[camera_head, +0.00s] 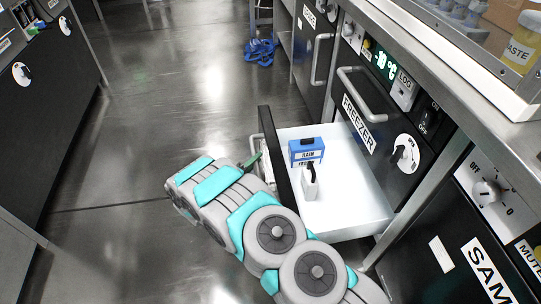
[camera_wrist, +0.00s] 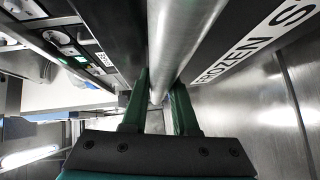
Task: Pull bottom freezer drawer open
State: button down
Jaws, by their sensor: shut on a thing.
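The bottom freezer drawer (camera_head: 343,182) stands well open in the head view, below the unit labelled FREEZER. Its white inside shows, with a blue labelled box (camera_head: 306,151) and a small white bottle (camera_head: 310,183) in it. Its dark front panel (camera_head: 279,165) faces left. My gripper (camera_head: 254,160) is at the outer side of this front, partly hidden by my arm. In the wrist view my gripper (camera_wrist: 158,105) has a green finger on each side of the metal bar handle (camera_wrist: 176,40) and is shut on it. A FROZEN label (camera_wrist: 250,48) shows beside the handle.
The upper freezer door (camera_head: 383,115) with its own handle is shut. A dark cabinet (camera_head: 48,120) stands across the aisle at left. Blue coiled cable (camera_head: 261,51) lies on the floor at the back. The aisle floor (camera_head: 170,100) between is clear.

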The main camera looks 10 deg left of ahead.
jog(key=s+a, duration=0.2)
jog(key=a, duration=0.4)
jog(key=shift+a+p, duration=0.15)
jog(key=shift+p, duration=0.15)
jog(key=c, duration=0.7)
grip_release()
jog(key=v, duration=0.7)
jog(key=shift+s+a, duration=0.2)
jog(key=shift+s, duration=0.15)
